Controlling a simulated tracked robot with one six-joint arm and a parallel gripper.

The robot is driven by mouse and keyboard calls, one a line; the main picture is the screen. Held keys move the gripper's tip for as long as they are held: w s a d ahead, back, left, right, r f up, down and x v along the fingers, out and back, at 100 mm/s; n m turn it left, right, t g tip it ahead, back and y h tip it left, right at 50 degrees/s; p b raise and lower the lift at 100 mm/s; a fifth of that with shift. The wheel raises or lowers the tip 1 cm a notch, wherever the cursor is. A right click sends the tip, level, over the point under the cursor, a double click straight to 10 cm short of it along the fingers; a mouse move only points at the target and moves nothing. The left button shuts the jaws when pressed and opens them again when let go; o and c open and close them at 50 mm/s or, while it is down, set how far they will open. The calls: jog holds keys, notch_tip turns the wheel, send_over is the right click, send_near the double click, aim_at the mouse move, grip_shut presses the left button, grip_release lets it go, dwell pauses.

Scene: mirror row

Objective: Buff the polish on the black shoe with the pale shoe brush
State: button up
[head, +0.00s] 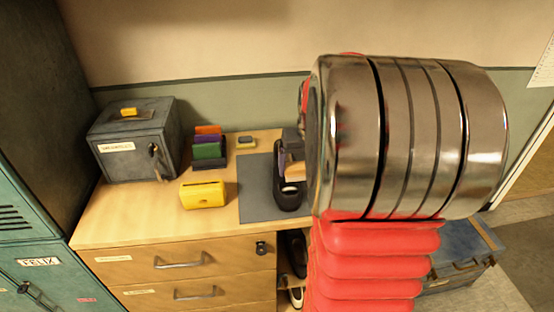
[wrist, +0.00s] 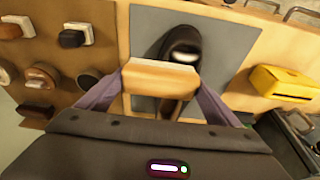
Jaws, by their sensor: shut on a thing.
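The black shoe (head: 288,204) lies on a grey mat (head: 255,205) on the desk, toe toward the front. In the wrist view the shoe (wrist: 181,38) has a whitish patch on its toe. My gripper (wrist: 160,84) is shut on the pale shoe brush (wrist: 160,74), a light wooden block between its two fingers. The brush is over the shoe and hides part of it. In the head view the brush (head: 295,173) is partly hidden by my arm. I cannot tell whether its bristles touch the shoe.
The wrist view shows a brown board (wrist: 60,63) with several brushes. The desk front left is clear.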

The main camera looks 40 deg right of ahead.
jog(key=shift+r, duration=2.6)
